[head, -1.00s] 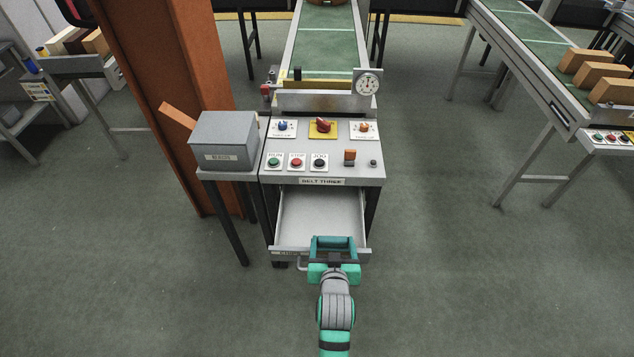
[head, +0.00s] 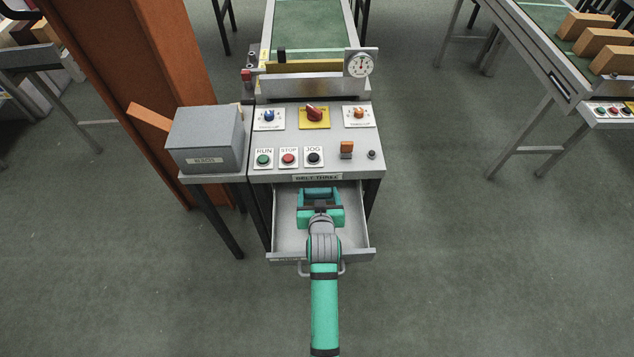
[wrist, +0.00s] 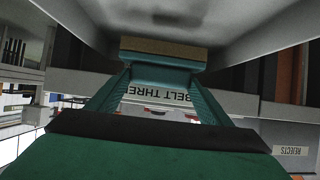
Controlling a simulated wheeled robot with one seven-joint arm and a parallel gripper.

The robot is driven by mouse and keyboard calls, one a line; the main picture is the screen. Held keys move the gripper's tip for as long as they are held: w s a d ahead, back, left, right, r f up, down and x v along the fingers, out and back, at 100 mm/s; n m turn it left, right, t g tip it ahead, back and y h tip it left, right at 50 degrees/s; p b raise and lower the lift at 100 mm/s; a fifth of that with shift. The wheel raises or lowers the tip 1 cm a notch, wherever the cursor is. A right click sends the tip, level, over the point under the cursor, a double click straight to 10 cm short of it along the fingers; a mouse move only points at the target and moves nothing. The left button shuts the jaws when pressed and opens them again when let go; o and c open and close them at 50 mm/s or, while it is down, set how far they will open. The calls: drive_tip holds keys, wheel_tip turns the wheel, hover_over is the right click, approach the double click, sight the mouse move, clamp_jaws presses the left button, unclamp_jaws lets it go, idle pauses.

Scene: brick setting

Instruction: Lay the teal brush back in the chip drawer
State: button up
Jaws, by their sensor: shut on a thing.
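The chip drawer (head: 288,240) is pulled open under the front of the belt three panel, and its grey floor is bare around my arm. My gripper (head: 320,196) is inside the drawer's outline, toward its back end near the panel. It is shut on the teal brush (wrist: 165,56), which spans the two fingertips in the wrist view. The brush's tan bristle face points to the drawer floor, at the top of that picture. In the head view the brush shows as a teal bar (head: 320,190). I cannot tell whether the bristles touch the floor.
The control panel (head: 330,158) with its knobs and buttons overhangs the drawer's back. The "BELT THREE" label (head: 317,178) is just beyond my gripper. A grey rejects box (head: 205,140) stands on the left, beside a rust-coloured column (head: 140,80).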

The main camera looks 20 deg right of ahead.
drive_tip(key=x, duration=0.5)
drive_tip(key=shift+w, duration=0.25)
drive_tip(key=x, duration=0.3)
drive_tip(key=shift+s+f, duration=0.1)
drive_tip(key=shift+f, duration=0.35)
drive_tip(key=shift+f, duration=0.1)
drive_tip(key=o, duration=1.2)
drive_tip(key=shift+d, duration=0.1)
